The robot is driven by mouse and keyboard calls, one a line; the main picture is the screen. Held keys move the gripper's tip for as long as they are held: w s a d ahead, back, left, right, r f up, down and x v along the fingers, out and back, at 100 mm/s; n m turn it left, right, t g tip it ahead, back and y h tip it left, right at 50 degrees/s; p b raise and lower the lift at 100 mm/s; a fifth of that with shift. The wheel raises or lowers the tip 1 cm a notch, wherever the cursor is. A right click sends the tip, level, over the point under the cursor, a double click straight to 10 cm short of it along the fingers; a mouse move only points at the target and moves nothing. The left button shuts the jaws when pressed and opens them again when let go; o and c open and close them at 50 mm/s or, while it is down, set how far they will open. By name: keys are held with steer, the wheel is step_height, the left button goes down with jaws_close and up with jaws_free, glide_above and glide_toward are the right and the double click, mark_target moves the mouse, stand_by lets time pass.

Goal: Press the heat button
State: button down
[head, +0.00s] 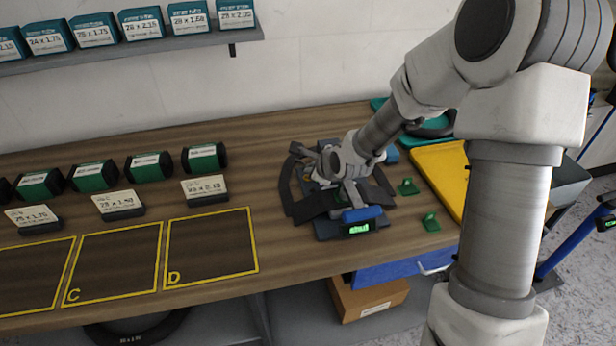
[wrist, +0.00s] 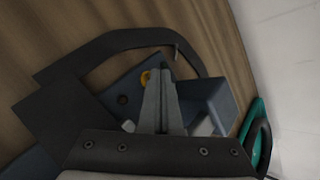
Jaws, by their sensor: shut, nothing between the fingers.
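The bench device (head: 330,228) stands on the wooden bench, with a blue block (head: 362,213) and a lit green display (head: 359,228) at its front. A dark curved strip (head: 290,180) lies across it and also arcs around the blue plate (wrist: 120,88) in the wrist view. My gripper (head: 348,195) is over the device, pointing down. In the wrist view its fingers (wrist: 158,75) are together and empty. A small round yellow part (wrist: 146,78) shows right beside the fingertips; I cannot tell whether they touch. No part is readable as the heat button; my arm hides some of the device.
Two green pieces (head: 408,187) and a yellow tray (head: 441,172) lie right of the device. Boxed green rolls (head: 149,167), label stands (head: 205,189) and yellow-outlined squares (head: 212,246) fill the left. A shelf of boxes (head: 142,23) hangs above. Bench between square D and the device is clear.

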steer(key=shift+s+d+f+b, duration=0.15)
steer(key=shift+s+f+b, duration=0.05)
steer(key=shift+f, duration=0.3)
steer(key=shift+s+d+f+b, duration=0.1)
steer(key=shift+s+f+b, duration=0.1)
steer(key=shift+f, duration=0.25)
stand_by(0.3)
steer(key=shift+d+r, duration=0.1)
steer(key=shift+r, duration=0.05)
steer(key=shift+w+d+r+p, duration=0.1)
steer(key=shift+r+p, duration=0.05)
steer(key=shift+p, duration=0.45)
steer(key=shift+r+p, duration=0.55)
steer(key=shift+r, duration=0.05)
step_height(320, 180, up, 5)
steer(key=p, duration=0.3)
steer(key=shift+w+f+p, duration=0.15)
steer(key=shift+f+p, duration=0.05)
steer(key=shift+p, duration=0.1)
steer(key=shift+a, duration=0.2)
